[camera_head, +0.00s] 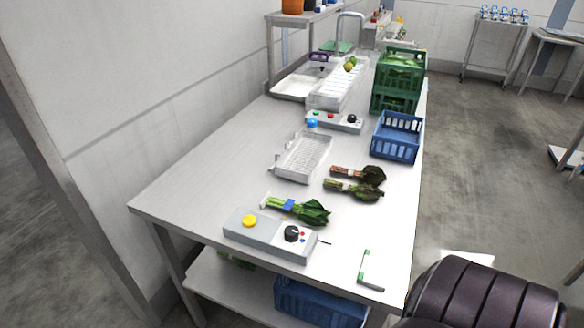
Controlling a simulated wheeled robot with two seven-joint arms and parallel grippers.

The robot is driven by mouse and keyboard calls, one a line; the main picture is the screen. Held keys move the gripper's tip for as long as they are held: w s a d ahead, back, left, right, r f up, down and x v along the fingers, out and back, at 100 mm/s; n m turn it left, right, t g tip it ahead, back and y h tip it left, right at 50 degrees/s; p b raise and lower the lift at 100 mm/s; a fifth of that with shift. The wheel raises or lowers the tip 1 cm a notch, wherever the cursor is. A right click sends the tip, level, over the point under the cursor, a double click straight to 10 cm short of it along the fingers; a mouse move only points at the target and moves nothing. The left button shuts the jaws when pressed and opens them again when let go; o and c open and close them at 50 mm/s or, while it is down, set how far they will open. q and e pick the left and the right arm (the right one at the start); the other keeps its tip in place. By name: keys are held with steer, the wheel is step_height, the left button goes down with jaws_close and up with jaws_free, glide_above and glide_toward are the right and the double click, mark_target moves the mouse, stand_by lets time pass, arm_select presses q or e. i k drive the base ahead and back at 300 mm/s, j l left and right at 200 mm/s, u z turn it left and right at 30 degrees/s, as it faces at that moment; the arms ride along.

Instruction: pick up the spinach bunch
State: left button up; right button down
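Three leafy bunches lie on the steel table (190,183). One bunch (313,211) has pale green stems, dark leaves and a blue band, and lies behind the grey control box. I cannot tell for certain which bunch is the spinach. Neither of my grippers shows in the head view.
A grey control box (262,233) with a yellow button and a green-ended tool (366,265) lie at the front. The left front is bare.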

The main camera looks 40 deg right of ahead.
mark_target(312, 213)
steer(key=z, duration=1.5)
